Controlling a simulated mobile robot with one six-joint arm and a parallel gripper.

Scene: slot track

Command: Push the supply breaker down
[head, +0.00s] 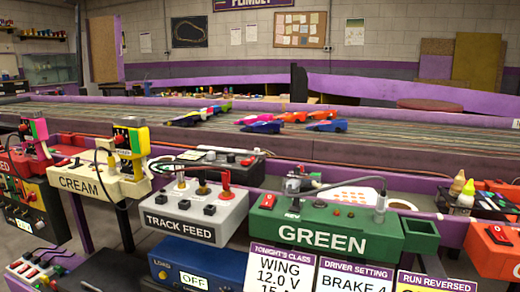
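No part is labelled as the supply breaker, and I cannot tell which switch it is. The grey TRACK FEED box (165,205) stands at the centre left with dark buttons and several upright levers; its red lever (226,182) is at the right. The green GREEN box (400,238) right of it has a red switch (268,202) at its left end and a plugged-in cable. A blue power unit (165,262) below shows a display (193,281) reading OFF. My gripper is not in view.
The cream CREAM box (90,185) with a yellow hand controller (131,152) stands at the left. An orange box (495,250) is at the right. White cards (355,276) stand in front of the green box. The purple-edged track (420,150) with several cars lies behind.

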